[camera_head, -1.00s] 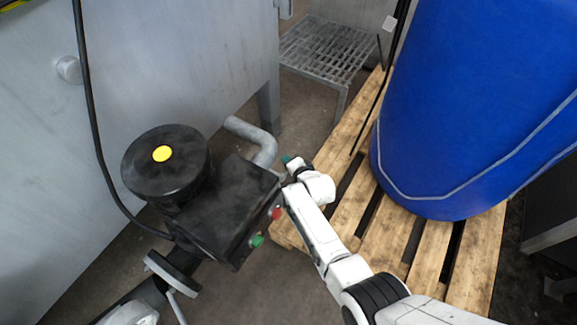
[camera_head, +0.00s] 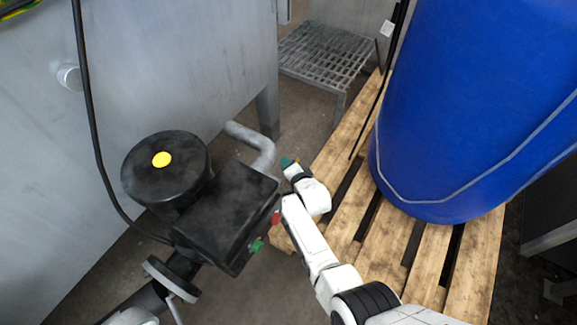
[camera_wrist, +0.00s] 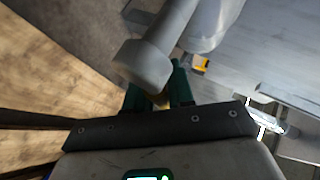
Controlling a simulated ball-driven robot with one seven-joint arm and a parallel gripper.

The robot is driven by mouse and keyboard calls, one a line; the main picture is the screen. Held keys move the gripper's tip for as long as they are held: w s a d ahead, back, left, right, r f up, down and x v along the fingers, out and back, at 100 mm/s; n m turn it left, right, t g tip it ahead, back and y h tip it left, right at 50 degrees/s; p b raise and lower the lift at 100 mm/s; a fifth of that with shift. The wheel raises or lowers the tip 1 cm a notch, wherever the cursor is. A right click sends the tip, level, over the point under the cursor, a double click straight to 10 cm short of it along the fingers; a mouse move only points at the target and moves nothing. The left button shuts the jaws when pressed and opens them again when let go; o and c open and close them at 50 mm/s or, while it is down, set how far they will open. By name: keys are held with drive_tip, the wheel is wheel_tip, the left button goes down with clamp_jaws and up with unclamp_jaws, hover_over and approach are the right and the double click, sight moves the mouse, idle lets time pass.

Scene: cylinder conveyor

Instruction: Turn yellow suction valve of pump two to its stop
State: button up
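In the wrist view, my gripper (camera_wrist: 159,92) has its two dark green fingers apart, close to the end of a grey pipe. A small patch of yellow (camera_wrist: 159,99) shows between the fingers, partly hidden by the pipe and the fingers. It may be the valve handle; I cannot tell whether the fingers press on it. A second yellow piece (camera_wrist: 201,65) shows beyond the right finger. In the head view, my gripper (camera_head: 288,163) is beyond the pump's black box, by the bent grey pipe (camera_head: 262,146); no yellow valve handle shows there.
The pump has a black round motor (camera_head: 165,180) with a yellow dot, and a black box (camera_head: 228,215) with red and green buttons. A blue drum (camera_head: 470,110) stands on a wooden pallet (camera_head: 400,250) at the right. A grated step (camera_head: 325,55) is behind.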

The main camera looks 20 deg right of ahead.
drive_tip(key=o, duration=0.3)
drive_tip(key=shift+o, duration=0.2)
drive_tip(key=shift+w+r, duration=0.1)
drive_tip(key=shift+r, duration=0.05)
